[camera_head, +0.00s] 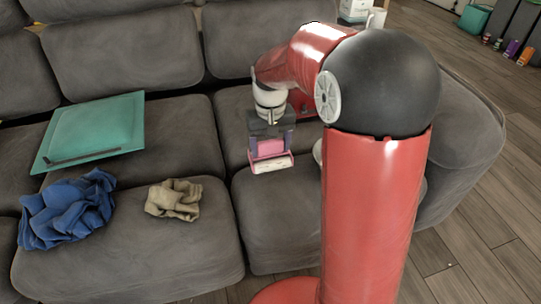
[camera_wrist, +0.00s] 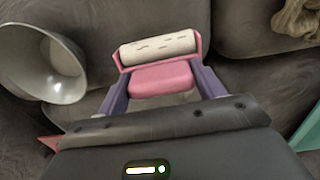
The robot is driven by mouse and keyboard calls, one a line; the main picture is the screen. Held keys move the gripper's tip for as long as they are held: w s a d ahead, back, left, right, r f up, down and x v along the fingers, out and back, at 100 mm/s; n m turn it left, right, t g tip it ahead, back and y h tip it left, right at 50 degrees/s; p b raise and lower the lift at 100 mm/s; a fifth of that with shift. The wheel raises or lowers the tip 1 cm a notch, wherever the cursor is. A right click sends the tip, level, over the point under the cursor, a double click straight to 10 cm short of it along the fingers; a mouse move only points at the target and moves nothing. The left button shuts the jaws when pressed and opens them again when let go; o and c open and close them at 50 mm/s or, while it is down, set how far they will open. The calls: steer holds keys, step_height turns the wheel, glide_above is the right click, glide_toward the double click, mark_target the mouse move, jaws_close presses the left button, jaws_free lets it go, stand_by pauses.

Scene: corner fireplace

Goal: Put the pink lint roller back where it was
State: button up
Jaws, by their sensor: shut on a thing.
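The pink lint roller (camera_head: 269,149) has a pink body and a pale roll along its front edge. In the head view it is over the right part of the grey sofa, near the gap between two seat cushions. My gripper (camera_head: 271,146) points down and is shut on the lint roller. In the wrist view, the purple fingers of my gripper (camera_wrist: 163,84) stand on either side of the pink body of the lint roller (camera_wrist: 160,78), with the white roll beyond them. I cannot tell whether the roller touches the cushion.
A white bowl (camera_wrist: 45,65) is on the sofa close to the roller, mostly hidden behind my arm in the head view. A beige cloth (camera_head: 174,199), a blue cloth (camera_head: 68,208) and a teal tray (camera_head: 95,131) lie on the left seats. The front right seat cushion (camera_head: 275,215) looks mostly bare.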

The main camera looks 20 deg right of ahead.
mark_target(270, 154)
steer(key=shift+f, duration=1.95)
steer(key=shift+f+b, duration=0.2)
steer(key=shift+b, duration=0.1)
steer(key=o, duration=0.9)
steer(key=shift+r, duration=0.1)
